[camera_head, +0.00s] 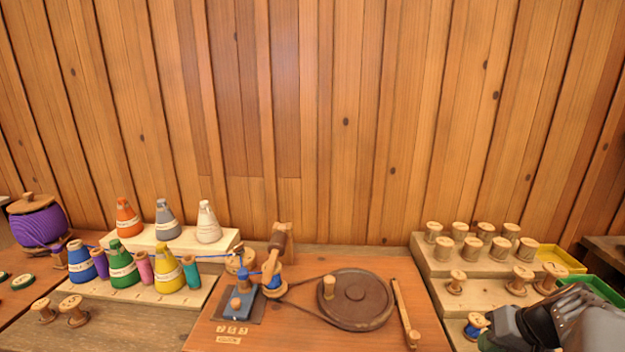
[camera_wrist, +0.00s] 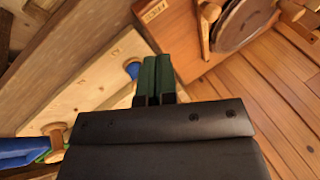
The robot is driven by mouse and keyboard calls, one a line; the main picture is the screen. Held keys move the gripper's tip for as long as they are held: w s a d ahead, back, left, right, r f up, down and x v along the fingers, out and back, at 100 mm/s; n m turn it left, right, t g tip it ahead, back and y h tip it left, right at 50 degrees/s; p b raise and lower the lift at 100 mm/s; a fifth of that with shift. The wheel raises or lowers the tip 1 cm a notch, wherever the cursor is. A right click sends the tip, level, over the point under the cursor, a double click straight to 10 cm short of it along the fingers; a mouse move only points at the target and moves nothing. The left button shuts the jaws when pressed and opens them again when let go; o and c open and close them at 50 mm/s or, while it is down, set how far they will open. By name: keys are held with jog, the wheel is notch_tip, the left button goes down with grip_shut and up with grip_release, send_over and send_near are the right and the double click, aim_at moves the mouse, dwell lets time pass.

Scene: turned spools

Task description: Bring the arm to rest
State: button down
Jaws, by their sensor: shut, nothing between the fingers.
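My gripper (camera_wrist: 157,78) is shut and empty in the wrist view, its two dark green fingers pressed together. In the head view my gripper (camera_head: 488,342) is at the lower right, over the front of the stepped spool stand (camera_head: 436,266). A spool with blue thread (camera_head: 476,325) stands on the stand's low front step, just behind the fingertips in the picture. In the wrist view a bit of blue (camera_wrist: 132,69) shows left of the fingers, on pale wood; the fingers partly hide it.
A winding device with a large dark wheel (camera_head: 352,299) sits on a reddish board in the middle. Colored thread cones (camera_head: 122,265) stand on a stepped rack at left. Several bare spools (camera_head: 484,232) fill the right stand's upper steps. Yellow (camera_head: 566,254) and green (camera_head: 597,288) trays lie at right.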

jog(key=s+a+r+n+h+p, duration=0.1)
jog(key=a+r+p, duration=0.2)
jog(key=a, duration=0.3)
jog(key=s+a+r+n+h+p, duration=0.1)
jog(key=a+r+n+p, duration=0.1)
jog(key=a, duration=0.5)
jog(key=s+a+r+n+g+h+p, duration=0.1)
jog(key=a+r+p, duration=0.3)
jog(key=a, duration=0.2)
jog(key=shift+s+a+h, duration=0.2)
jog(key=shift+h, duration=0.2)
